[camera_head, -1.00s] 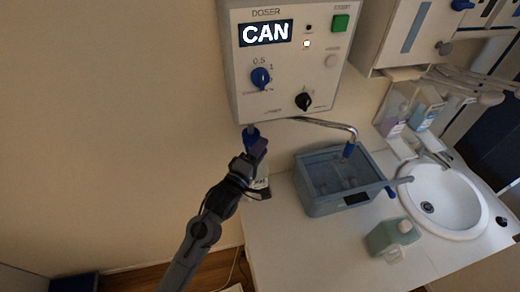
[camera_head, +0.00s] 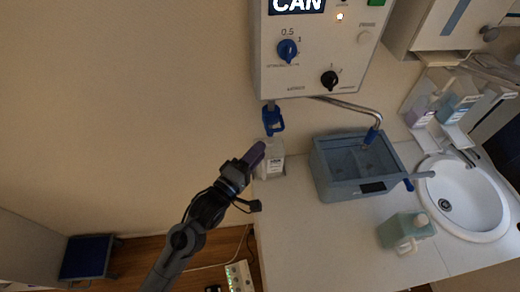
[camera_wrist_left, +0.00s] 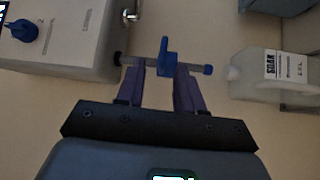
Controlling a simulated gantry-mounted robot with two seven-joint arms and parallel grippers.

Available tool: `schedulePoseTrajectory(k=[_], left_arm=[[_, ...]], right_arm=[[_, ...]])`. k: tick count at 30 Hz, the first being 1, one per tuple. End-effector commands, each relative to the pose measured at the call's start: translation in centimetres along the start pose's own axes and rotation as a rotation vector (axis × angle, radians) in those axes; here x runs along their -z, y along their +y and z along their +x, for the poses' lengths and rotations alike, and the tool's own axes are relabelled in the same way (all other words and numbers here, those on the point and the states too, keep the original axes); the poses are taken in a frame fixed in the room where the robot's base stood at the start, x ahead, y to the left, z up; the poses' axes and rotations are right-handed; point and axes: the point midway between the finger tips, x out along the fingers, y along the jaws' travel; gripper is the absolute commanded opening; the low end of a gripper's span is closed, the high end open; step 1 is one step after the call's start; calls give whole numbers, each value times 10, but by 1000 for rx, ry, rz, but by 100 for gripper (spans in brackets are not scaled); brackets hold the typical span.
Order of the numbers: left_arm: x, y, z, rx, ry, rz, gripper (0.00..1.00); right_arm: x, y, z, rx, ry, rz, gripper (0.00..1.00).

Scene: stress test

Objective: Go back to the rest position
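My left gripper (camera_head: 256,154) is empty, below and left of the blue tap lever (camera_head: 272,120) under the white doser box (camera_head: 310,65). In the left wrist view my left gripper (camera_wrist_left: 160,68) has its two purple fingers apart, and the blue lever (camera_wrist_left: 167,58) shows past the fingertips, clear of them as far as I can tell. A clear bottle (camera_head: 272,160) with a white label stands below the tap, partly behind the gripper. A bottle labelled SOAK (camera_wrist_left: 285,70) shows in the left wrist view. My right gripper is not in view.
A blue-grey basin (camera_head: 335,185) stands on the white counter (camera_head: 300,235) under a metal spout. A green jug (camera_head: 405,230) and a white sink (camera_head: 470,200) are to its right. A power strip (camera_head: 238,275) and a blue box (camera_head: 88,258) are low at left. The wall side is clear.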

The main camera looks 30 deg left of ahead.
Motion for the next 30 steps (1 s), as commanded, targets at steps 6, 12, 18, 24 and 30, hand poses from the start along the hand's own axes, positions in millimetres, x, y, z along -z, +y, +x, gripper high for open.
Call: schedulePoseTrajectory(k=[6, 12, 18, 24, 30], left_arm=[[0, 0, 0, 0, 0, 0, 37], [0, -3, -2, 6, -1, -1, 37], [-10, -34, -25, 77, -13, -11, 37], [-26, -81, -84, 351, -54, 129, 37], [-35, -125, -157, 742, -274, 565, 37]], right_arm=[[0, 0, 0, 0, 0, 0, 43], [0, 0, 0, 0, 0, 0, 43], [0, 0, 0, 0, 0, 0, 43], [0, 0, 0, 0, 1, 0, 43], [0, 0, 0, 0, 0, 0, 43]])
